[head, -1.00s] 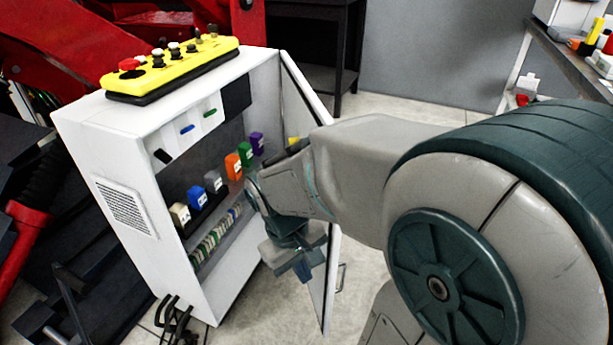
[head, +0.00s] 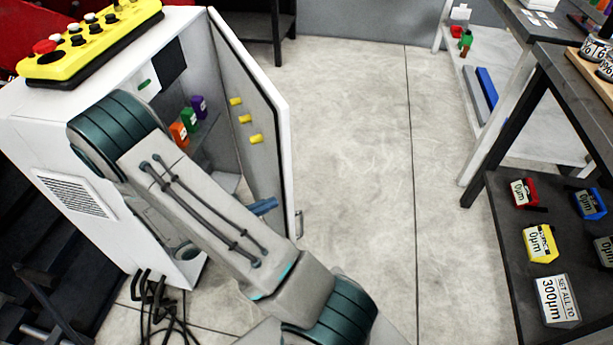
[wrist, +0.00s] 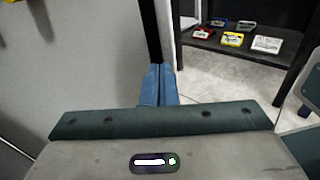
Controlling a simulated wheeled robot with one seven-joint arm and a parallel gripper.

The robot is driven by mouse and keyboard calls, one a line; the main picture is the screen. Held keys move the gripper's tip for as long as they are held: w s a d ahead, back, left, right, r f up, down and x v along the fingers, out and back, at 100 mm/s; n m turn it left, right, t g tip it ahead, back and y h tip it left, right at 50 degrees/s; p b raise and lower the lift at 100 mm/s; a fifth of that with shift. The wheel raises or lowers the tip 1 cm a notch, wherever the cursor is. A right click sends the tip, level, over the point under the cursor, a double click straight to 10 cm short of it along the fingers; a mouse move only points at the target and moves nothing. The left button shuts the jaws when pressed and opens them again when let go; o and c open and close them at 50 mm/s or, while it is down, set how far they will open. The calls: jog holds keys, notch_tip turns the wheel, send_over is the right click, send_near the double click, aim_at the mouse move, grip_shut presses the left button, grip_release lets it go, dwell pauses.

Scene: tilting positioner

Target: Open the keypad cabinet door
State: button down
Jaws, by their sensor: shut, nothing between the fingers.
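The white cabinet (head: 110,200) stands at the left in the head view. Its door (head: 252,115) stands partly open on the right side, with its inner face and yellow pegs showing. A bar handle (head: 299,223) shows at the door's outer edge; the keypad is not visible. My gripper (head: 265,206) is shut and empty, with its blue fingertips beside the inner face of the door near the free edge. In the wrist view the closed fingers (wrist: 157,85) point toward the door's dark edge strip; I cannot tell whether they touch. My arm hides much of the cabinet interior.
A yellow control box (head: 90,40) sits on the cabinet. Black cables (head: 160,300) lie on the floor at its front. Open floor (head: 360,150) lies right of the door. A dark shelf table (head: 535,210) with labelled blocks stands at the right.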

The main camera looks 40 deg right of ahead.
jog(key=shift+w+a+f+n+t+h, duration=0.1)
jog(key=shift+w+f+n+t+h, duration=0.35)
jog(key=shift+n+t, duration=0.25)
jog(key=shift+w, duration=0.1)
jog(key=d, duration=1.4)
jog(key=shift+b, duration=0.3)
